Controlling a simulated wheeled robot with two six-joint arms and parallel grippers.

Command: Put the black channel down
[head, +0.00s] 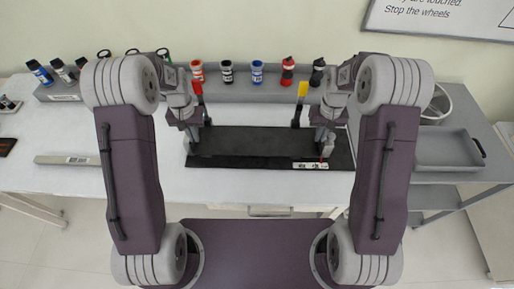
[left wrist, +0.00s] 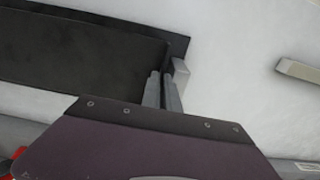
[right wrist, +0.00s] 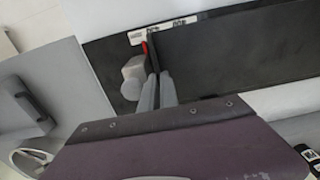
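The black channel (head: 250,141) lies lengthwise along a dark, flat rig base (head: 346,160) on the white table. Whether it rests fully on the base is hard to tell. It also shows in the left wrist view (left wrist: 80,55) and the right wrist view (right wrist: 240,55). My left gripper (head: 194,138) is at its left end, with the fingers (left wrist: 162,75) close together on the end edge beside a small grey block (left wrist: 180,72). My right gripper (head: 322,143) is at its right end, with the fingers (right wrist: 157,76) close together on that edge beside a grey block (right wrist: 132,78).
A grey rack (head: 240,90) with several bottles stands behind the rig. A red-topped piece (head: 197,87) and a yellow-topped piece (head: 302,89) rise behind the channel. A pale bar (head: 68,160) lies at left. A grey tray (head: 447,150) sits on the right-hand cart.

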